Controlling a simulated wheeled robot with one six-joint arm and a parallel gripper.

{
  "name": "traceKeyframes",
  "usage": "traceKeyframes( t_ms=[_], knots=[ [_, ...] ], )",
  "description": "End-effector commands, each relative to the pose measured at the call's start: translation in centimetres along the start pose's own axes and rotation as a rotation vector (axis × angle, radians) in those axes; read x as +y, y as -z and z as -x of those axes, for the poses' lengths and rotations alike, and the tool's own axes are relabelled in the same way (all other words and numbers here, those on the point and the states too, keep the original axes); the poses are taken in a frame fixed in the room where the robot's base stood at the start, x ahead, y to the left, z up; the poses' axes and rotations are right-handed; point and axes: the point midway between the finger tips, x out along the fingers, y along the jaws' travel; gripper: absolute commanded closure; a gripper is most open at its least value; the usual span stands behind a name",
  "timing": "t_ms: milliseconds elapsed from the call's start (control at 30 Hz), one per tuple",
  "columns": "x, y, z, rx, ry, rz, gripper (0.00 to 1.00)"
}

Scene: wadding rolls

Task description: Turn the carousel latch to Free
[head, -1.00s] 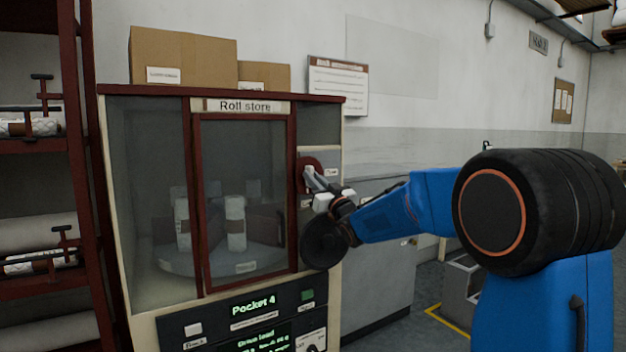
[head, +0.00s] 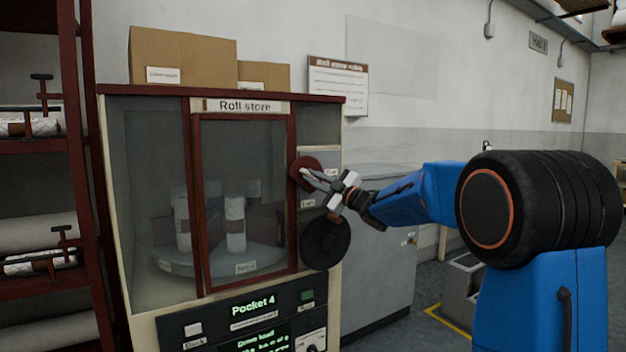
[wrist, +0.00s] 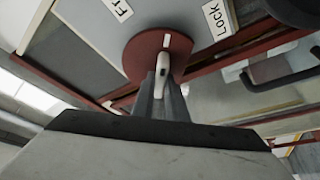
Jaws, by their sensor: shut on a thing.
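The carousel latch (head: 304,172) is a dark red disc on the cabinet's right front panel, with a pale lever. In the wrist view the red disc (wrist: 140,57) has a white mark on its face, lying between a partly cut-off label starting "Fr" (wrist: 118,9) and a "LOCK" label (wrist: 216,18). My gripper (head: 318,180) is at the latch, its fingers shut on the pale latch lever (wrist: 163,65). The wrist view also shows my gripper (wrist: 162,88) closed around the lever's end. The fingers hide part of the lever.
The roll store cabinet (head: 245,106) has a glazed door over white rolls (head: 235,222) on a turntable. A black round wheel (head: 325,243) sits just below the latch. A panel reading "Pocket 4" (head: 253,308) is lower. A rack (head: 75,150) stands at left.

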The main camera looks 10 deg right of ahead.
Motion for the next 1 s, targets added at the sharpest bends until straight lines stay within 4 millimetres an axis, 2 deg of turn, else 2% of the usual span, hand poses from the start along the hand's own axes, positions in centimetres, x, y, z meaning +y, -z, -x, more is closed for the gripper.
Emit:
traceKeyframes(
  t_ms=[500, 1000],
  knots=[
    [0.00, -0.02, 0.01, 0.000, 0.182, 0.436, 1.00],
    [-0.06, -0.03, 0.01, 0.000, 0.277, 0.663, 1.00]
  ],
)
